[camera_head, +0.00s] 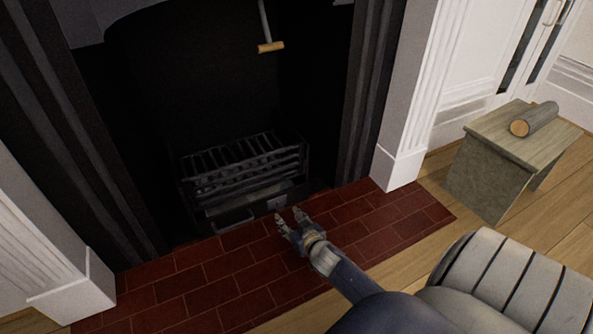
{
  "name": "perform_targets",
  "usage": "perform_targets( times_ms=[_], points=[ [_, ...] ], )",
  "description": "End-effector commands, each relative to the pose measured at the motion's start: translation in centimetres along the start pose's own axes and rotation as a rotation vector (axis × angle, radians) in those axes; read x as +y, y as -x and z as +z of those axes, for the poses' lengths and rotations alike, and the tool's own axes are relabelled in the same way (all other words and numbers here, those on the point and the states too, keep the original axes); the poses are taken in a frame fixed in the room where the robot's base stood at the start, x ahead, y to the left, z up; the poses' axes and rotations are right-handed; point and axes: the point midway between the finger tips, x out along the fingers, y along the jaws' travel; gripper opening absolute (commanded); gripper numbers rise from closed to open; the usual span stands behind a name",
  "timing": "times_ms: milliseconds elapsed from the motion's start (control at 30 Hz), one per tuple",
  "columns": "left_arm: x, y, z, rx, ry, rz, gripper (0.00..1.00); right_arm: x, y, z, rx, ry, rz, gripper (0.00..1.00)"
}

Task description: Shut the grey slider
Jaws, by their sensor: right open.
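Under the black fire grate (245,170) in the fireplace is a low grey front. A small lighter grey piece (278,202) on it, near its right end, looks like the grey slider, but it is small and dark. I cannot tell how far open it stands. My right gripper (288,213) is open and empty over the red brick hearth, just in front of that piece. Its fingers point toward the grate, and I see no clear contact. My left gripper is out of view.
A wooden handle (271,47) hangs on a rod in the fireplace opening. A stool (478,180) with a log (534,119) on it stands at the right. White surround posts flank the opening. The brick hearth (205,285) is clear on the left.

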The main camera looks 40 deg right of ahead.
Motion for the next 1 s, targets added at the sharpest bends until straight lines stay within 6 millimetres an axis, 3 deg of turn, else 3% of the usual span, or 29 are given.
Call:
perform_targets(
  times_ms=[100,333,1000],
  points=[
    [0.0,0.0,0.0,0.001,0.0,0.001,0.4,0.0,2.1,0.1,-0.001,-0.001,0.0,0.41],
    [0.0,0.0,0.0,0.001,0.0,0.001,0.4,-0.1,4.7,0.1,-0.001,-0.002,-0.001,0.41],
    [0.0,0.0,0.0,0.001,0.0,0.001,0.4,-0.1,5.1,0.0,0.0,-0.001,-0.002,0.41]
  ],
)
